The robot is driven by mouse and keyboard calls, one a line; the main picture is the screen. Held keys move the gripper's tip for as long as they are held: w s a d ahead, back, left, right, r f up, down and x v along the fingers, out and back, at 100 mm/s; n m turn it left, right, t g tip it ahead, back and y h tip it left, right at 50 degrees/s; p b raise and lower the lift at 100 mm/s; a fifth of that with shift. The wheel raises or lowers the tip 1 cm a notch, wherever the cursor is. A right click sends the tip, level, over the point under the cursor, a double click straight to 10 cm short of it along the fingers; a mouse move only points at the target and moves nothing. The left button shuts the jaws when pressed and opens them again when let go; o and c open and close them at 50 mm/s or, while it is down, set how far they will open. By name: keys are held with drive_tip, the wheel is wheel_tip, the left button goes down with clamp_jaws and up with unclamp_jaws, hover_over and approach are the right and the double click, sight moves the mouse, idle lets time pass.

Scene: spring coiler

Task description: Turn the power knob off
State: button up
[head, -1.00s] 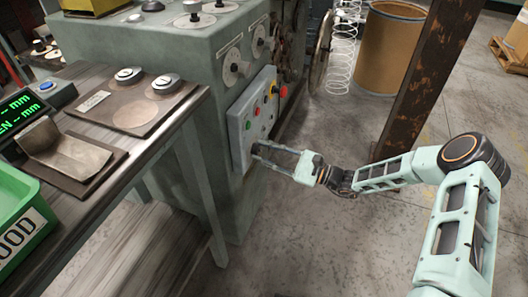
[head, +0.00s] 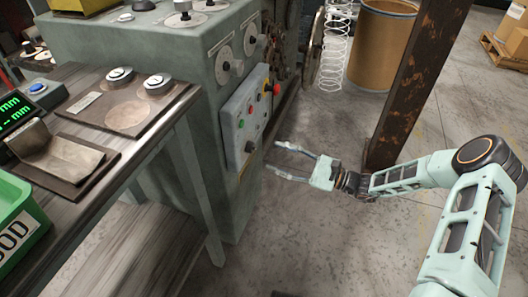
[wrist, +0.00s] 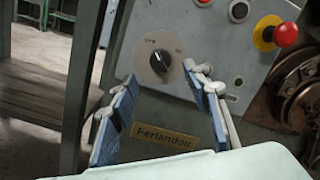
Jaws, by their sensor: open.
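The power knob (wrist: 160,62) is a black knob on a round pale dial with small markings, low on the grey control panel (wrist: 205,45). In the wrist view its grip is tilted, with the upper end toward the left; the markings are too small to read surely. In the head view the knob (head: 250,146) sits at the panel's lower corner. My gripper (head: 273,157) is open and empty. Its fingertips are just off the panel, apart from the knob. In the wrist view the knob shows between the two spread fingers (wrist: 160,76).
A red button (wrist: 286,34) on a yellow base sticks out at the panel's upper right. A nameplate (wrist: 166,137) is below the knob. A wooden-topped table (head: 150,130) stands left of the machine. A rusty post (head: 415,85) rises behind my arm. Clear floor lies below my gripper.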

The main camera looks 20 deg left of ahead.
drive_tip(key=d, duration=0.5)
drive_tip(key=shift+s+f, duration=0.2)
drive_tip(key=shift+f, duration=0.1)
